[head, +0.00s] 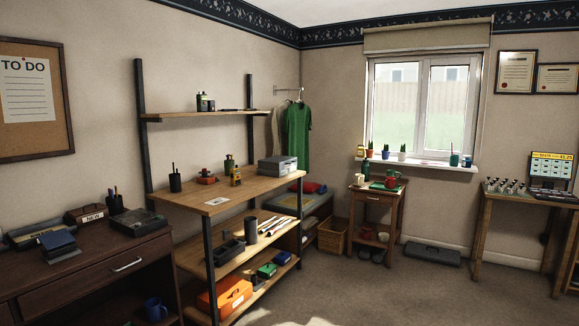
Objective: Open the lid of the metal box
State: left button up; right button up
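A grey box (278,165) that looks like metal sits on the right end of the wooden workbench top (232,194). Its top looks closed, though it is too small to make out a lid seam or latch. A long dark grey case (432,255) lies on the floor below the window and also looks closed. I cannot tell for certain which of the two is the metal box. Neither of my grippers shows in the head view.
A dark dresser (95,270) stands at the near left with several boxes on top. The workbench's lower shelves hold tools and an orange toolbox (225,298). The middle floor is clear.

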aim_at(280, 163)
jog(key=i, duration=1.9)
